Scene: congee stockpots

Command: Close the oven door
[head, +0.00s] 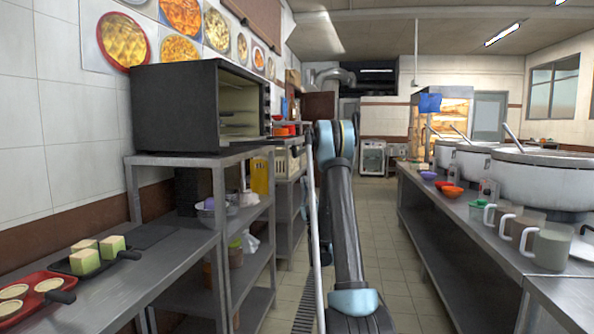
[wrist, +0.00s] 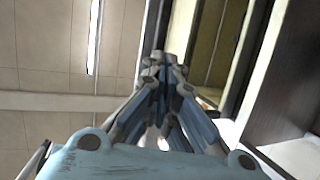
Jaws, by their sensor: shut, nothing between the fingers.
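The oven (head: 175,108) is a dark box on the metal shelf at the left in the head view. Its front faces right and its lit interior with racks (head: 236,105) shows, so it stands open. In the wrist view my gripper (wrist: 162,62) is shut and empty, fingers pointing up the picture. A dark-edged frame (wrist: 238,65) with a beige inside, apparently the oven, lies just right of the fingers. I cannot tell whether they touch it. In the head view my arm hides the gripper.
The metal shelf (head: 200,157) under the oven holds bowls and a yellow container. A lower counter (head: 160,262) at front left carries red and black trays. A long counter (head: 450,215) with large pots and mugs runs along the right. The tiled aisle (head: 385,230) between is clear.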

